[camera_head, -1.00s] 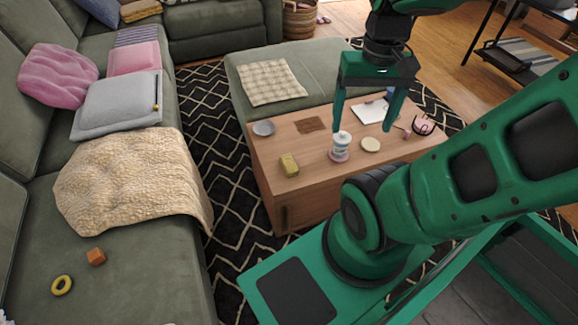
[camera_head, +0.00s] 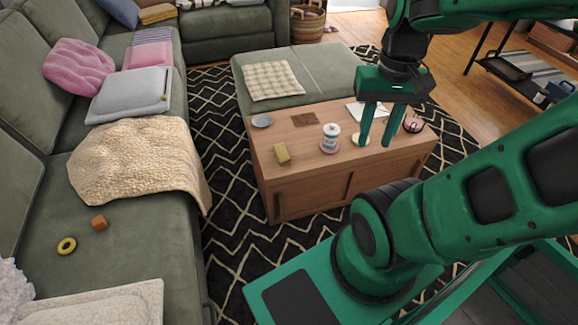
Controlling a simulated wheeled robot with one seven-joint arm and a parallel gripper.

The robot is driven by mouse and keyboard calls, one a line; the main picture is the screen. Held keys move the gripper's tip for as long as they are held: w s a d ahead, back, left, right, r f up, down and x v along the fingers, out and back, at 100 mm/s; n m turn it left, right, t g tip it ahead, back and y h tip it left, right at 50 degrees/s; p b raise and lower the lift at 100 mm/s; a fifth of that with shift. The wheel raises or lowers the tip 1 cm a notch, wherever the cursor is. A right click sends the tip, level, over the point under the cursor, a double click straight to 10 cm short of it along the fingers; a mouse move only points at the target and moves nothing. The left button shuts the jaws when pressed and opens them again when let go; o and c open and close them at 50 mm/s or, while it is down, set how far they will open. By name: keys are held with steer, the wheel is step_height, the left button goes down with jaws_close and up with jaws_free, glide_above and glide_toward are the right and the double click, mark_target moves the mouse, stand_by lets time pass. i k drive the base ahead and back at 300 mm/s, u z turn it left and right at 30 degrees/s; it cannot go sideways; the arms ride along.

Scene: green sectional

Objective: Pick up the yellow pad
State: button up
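A small yellow block-like pad (camera_head: 282,154) lies on the left part of the wooden coffee table (camera_head: 310,180), near its front edge. My gripper (camera_head: 375,144) points down over the right part of the table, to the right of the pad and well apart from it. Its two fingers are apart, with nothing visible held between them. The left fingertip overlaps a pale round disc (camera_head: 356,140) in the picture; I cannot tell whether they touch.
A white jar (camera_head: 331,136) on a pink coaster stands between the pad and my gripper. A grey dish (camera_head: 262,121) and a brown mat (camera_head: 305,119) lie behind the pad. A green sofa (camera_head: 135,245) is at left; patterned rug lies between.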

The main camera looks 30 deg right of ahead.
mark_target(283, 157)
steer(key=z, duration=0.4)
steer(key=i, duration=0.9)
steer(key=u, duration=0.5)
